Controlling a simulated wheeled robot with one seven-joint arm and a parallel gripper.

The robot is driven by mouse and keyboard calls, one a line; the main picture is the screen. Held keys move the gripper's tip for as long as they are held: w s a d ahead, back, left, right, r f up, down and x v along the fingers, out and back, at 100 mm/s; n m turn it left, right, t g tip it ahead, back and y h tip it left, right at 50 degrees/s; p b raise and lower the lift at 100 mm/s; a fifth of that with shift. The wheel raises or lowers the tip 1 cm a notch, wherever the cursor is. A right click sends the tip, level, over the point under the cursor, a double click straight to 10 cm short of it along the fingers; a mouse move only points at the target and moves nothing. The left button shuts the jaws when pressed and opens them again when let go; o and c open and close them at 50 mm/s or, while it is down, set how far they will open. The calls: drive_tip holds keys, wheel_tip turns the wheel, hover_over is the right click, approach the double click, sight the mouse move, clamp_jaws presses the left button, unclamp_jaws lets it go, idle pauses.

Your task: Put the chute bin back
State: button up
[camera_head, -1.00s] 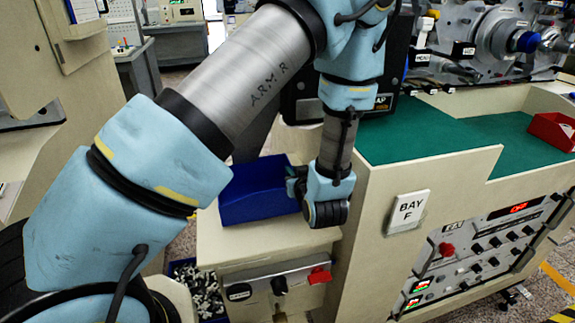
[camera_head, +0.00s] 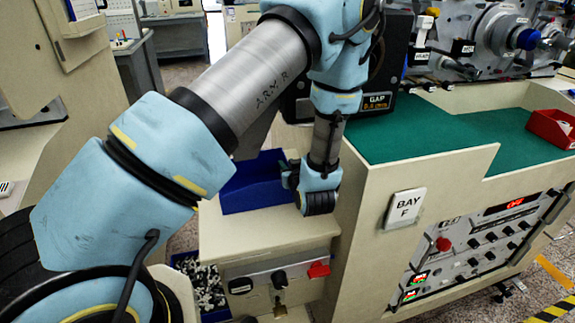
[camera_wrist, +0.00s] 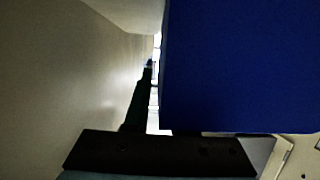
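A blue bin (camera_head: 250,192) sits on the cream ledge left of the bay F cabinet. In the wrist view the blue bin (camera_wrist: 240,65) fills the right half, very close. One dark finger (camera_wrist: 139,100) shows left of it, with a thin bright gap between them near the tip. The other finger is hidden, perhaps behind the blue wall. I cannot tell whether the gripper is closed on the bin.
The cream ledge (camera_head: 265,232) has a control strip with a red switch (camera_head: 318,270) on its front. A lower bin with small metal parts (camera_head: 205,285) is beneath at left. The bay F cabinet (camera_head: 365,185) rises close at right. A red tray (camera_head: 553,128) sits on the green mat.

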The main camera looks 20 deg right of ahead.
drive_tip(key=shift+o, duration=0.6)
drive_tip(key=shift+r, duration=0.1)
drive_tip(key=shift+s+r, duration=0.1)
drive_tip(key=b+v, duration=0.3)
drive_tip(key=v, duration=0.9)
